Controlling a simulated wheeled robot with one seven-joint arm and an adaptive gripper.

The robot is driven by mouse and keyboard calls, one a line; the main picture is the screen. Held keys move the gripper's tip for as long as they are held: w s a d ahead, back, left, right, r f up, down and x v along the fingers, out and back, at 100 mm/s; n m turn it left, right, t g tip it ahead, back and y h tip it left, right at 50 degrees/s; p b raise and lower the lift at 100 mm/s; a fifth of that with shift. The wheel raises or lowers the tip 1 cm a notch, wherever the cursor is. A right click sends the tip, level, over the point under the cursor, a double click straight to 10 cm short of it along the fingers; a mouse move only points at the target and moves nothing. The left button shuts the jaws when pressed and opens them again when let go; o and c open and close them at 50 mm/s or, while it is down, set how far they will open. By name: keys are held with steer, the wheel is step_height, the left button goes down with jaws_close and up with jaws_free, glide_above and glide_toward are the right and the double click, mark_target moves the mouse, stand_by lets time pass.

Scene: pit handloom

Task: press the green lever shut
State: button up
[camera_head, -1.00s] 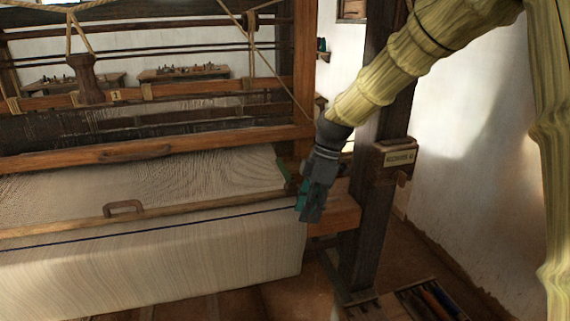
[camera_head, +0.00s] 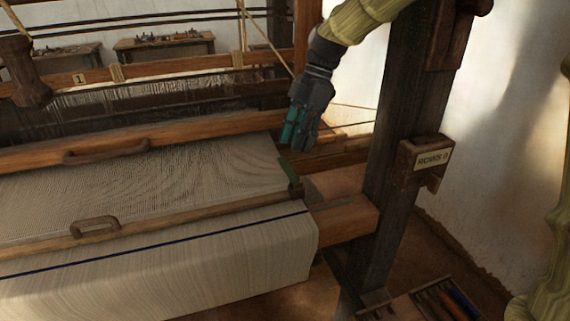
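The green lever (camera_head: 288,170) is a narrow dark green bar at the right edge of the woven cloth. It slants beside the right end of the front wooden bar. My gripper (camera_head: 296,141) is dark grey with teal finger parts and points down. In the picture it hangs just above the lever's upper end, with a small gap visible between them. The fingers look close together, but the angle does not show whether they are open or shut. I see nothing held in them.
A dark upright post (camera_head: 405,110) with a small labelled box (camera_head: 425,160) stands right of the lever. Wooden handles (camera_head: 95,227) sit on the loom's bars. A tool tray (camera_head: 440,302) lies on the floor at lower right. The white wall is beyond.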

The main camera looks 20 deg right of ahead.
mark_target(286, 168)
steer(key=p+x, duration=0.1)
steer(key=x, duration=0.6)
steer(key=shift+w+f+p, duration=0.15)
steer(key=shift+f+p, duration=0.1)
steer(key=shift+p, duration=0.1)
steer(key=shift+w+a+f, duration=0.15)
steer(key=shift+a+f, duration=0.05)
steer(key=shift+f, duration=0.35)
jaws_close()
